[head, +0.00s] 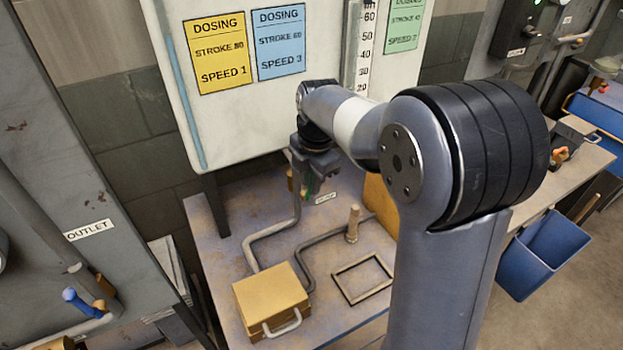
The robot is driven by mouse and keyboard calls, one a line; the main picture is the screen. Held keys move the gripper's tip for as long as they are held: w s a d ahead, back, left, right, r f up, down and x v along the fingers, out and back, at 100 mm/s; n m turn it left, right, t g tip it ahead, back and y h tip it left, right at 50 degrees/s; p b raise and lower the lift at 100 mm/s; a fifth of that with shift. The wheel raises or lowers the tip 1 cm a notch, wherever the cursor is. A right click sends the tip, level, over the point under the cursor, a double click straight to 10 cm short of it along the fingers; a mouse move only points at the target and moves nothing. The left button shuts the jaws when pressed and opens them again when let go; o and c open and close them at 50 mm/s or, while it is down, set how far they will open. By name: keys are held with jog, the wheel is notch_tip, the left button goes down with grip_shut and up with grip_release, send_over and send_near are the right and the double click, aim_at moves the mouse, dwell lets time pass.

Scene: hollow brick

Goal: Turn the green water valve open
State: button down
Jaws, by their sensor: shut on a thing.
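My gripper (314,186) is in the head view, pointing down over the back of the bench in front of the white panel. It is shut on the green water valve (308,194). Only a small bit of green shows between and below the fingers. The rest of the valve is hidden by my gripper, so I cannot tell the angle of its handle. A grey pipe (268,235) rises towards this spot from the bench. A small white label (325,198) is just right of the fingers.
On the bench are a yellow box (271,296) with a handle, a wooden peg (352,224) and a dark square frame (362,278). The white panel (240,110) with dosing cards stands close behind. A blue-handled valve (82,303) is at left; a blue bin (545,250) at right.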

jog(key=shift+s+a+h, duration=0.2)
jog(key=shift+a+h, duration=0.1)
jog(key=shift+h, duration=0.2)
jog(key=shift+t, duration=0.3)
jog(key=c, duration=1.5)
grip_release()
jog(key=r, duration=0.3)
jog(key=s+r, duration=0.1)
jog(key=r, duration=0.6)
jog(key=shift+s+a+r, duration=0.15)
jog(key=shift+s+r, duration=0.05)
jog(key=shift+r, duration=0.2)
jog(key=shift+f, duration=0.1)
